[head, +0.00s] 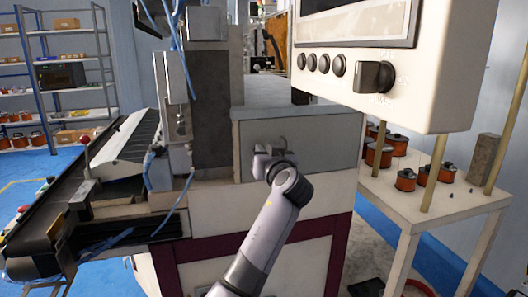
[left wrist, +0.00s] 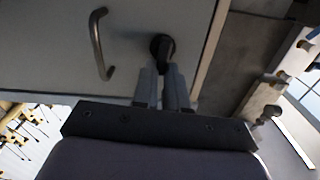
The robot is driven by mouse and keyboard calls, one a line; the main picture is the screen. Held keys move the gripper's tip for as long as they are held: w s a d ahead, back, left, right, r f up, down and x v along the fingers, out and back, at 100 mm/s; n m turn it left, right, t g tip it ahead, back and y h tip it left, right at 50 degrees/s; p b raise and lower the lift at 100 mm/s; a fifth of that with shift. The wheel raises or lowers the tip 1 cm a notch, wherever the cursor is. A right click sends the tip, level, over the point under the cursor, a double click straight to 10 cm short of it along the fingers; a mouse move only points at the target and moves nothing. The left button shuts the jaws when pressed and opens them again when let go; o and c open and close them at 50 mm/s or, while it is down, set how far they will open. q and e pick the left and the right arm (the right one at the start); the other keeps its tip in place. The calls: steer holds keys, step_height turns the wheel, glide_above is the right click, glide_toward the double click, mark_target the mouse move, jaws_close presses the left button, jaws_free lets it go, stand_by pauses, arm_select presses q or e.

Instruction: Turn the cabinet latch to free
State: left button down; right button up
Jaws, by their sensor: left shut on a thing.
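The cabinet door (head: 325,138) is a grey panel on the front of the machine in the head view. It fills the top left of the left wrist view (left wrist: 60,60). The latch (left wrist: 161,44) is a small black knob near the door's edge, with its lower part between my fingers. My left gripper (left wrist: 162,72) is shut on the latch. In the head view my left gripper (head: 260,153) is against the door and hides the latch. A curved metal handle (left wrist: 101,43) is on the door beside the latch, apart from my fingers. My right gripper is not in view.
A control box (head: 430,80) with black knobs overhangs the cabinet at upper right. A side table (head: 450,205) holds several copper coils. A conveyor (head: 70,215) runs along the left. Shelves (head: 65,65) stand behind it. Blue floor shows at lower right.

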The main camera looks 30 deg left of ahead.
arm_select(q)
steer(key=shift+w+d+f+m+p, duration=0.25)
steer(key=shift+m+p, duration=1.1)
steer(key=shift+m, duration=1.45)
steer(key=shift+w+d+f+m+p, duration=0.15)
steer(key=shift+f+m+p, duration=0.2)
steer(key=shift+m+p, duration=1.75)
steer(key=shift+w+d+f+m+p, duration=0.2)
steer(key=shift+m+p, duration=0.45)
steer(key=shift+m, duration=2.85)
steer(key=shift+a+f, duration=0.1)
steer(key=shift+f, duration=0.05)
steer(key=c, duration=1.2)
jaws_free()
steer(key=shift+o, duration=0.2)
